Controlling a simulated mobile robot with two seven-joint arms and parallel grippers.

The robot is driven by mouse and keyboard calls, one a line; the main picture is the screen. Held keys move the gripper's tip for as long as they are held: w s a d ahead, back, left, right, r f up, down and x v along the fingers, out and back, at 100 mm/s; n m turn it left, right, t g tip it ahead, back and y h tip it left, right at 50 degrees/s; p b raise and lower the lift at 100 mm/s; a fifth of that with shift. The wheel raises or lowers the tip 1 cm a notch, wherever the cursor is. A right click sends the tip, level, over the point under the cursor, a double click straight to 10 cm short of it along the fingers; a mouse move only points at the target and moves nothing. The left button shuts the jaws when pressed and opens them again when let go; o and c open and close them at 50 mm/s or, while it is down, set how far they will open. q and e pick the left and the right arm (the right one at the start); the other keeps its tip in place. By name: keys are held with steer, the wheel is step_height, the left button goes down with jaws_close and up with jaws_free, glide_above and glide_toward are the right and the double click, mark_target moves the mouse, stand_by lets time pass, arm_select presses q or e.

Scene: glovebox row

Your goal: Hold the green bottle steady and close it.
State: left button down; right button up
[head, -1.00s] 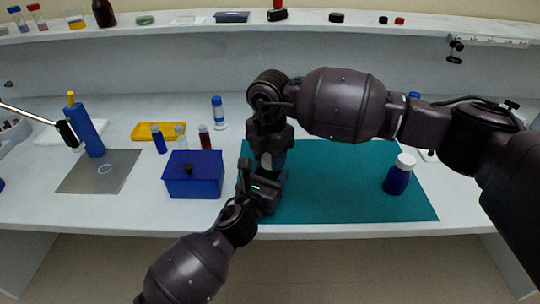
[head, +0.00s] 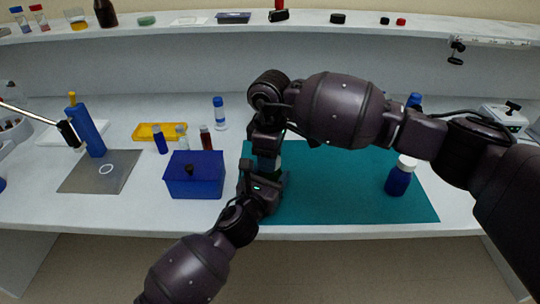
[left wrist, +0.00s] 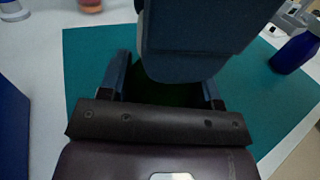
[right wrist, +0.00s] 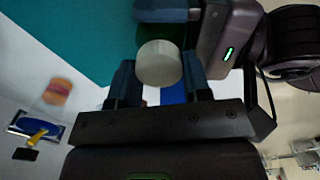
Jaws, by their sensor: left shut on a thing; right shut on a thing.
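The green bottle is mostly hidden between my grippers at the teal mat's (head: 340,190) left part. Its dark green body shows between the fingers in the left wrist view (left wrist: 165,92) and behind the cap in the right wrist view (right wrist: 176,33). My left gripper (head: 266,192) is shut on the bottle from the front. My right gripper (head: 266,160) is above it, shut on a round white cap (right wrist: 158,63). The cap is over the bottle's top end; I cannot tell whether it is seated.
A blue bottle with a white cap (head: 398,178) stands on the mat's right. A blue box (head: 194,176) stands just left of the mat. A shelf runs along the back.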

steer(key=o, duration=0.9)
steer(key=shift+r, duration=0.15)
steer(key=shift+r, duration=2.15)
steer(key=shift+c, duration=0.5)
